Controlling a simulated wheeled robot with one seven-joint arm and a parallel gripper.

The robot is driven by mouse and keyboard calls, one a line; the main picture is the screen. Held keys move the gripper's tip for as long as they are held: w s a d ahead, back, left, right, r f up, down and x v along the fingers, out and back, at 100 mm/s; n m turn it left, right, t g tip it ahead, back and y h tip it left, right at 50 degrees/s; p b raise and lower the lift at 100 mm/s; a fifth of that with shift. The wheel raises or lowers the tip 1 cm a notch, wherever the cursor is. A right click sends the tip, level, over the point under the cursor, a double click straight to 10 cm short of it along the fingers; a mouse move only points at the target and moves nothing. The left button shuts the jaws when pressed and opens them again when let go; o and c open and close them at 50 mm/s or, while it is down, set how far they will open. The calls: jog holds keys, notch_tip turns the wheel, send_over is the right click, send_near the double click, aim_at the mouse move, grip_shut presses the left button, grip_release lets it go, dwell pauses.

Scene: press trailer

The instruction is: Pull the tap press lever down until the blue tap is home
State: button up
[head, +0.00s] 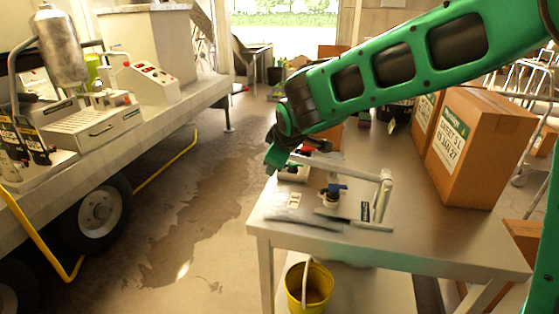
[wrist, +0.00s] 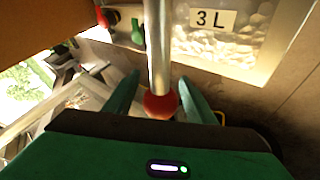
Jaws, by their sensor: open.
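The tap press stands on the table, with a pale post (head: 385,190) and a long pale lever (head: 340,169) reaching left toward my gripper. The blue tap (head: 333,189) is under the lever; whether it is seated cannot be told. In the wrist view, a metal lever rod (wrist: 158,45) ends in a red ball knob (wrist: 160,104). My gripper (wrist: 160,92) is open, with one green finger on each side of the knob. Contact with the knob cannot be told. In the head view my gripper (head: 278,162) is at the table's left side, its fingers hard to make out.
The metal table (head: 420,245) carries a green tap (head: 294,165), flat tools at its front, and tall cardboard boxes (head: 470,145) at right. A yellow bucket (head: 309,288) is below. A panel marked 3 L (wrist: 213,19) is beyond the knob. The floor left of the table is clear.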

jog(key=v, duration=1)
jog(key=shift+r, duration=0.2)
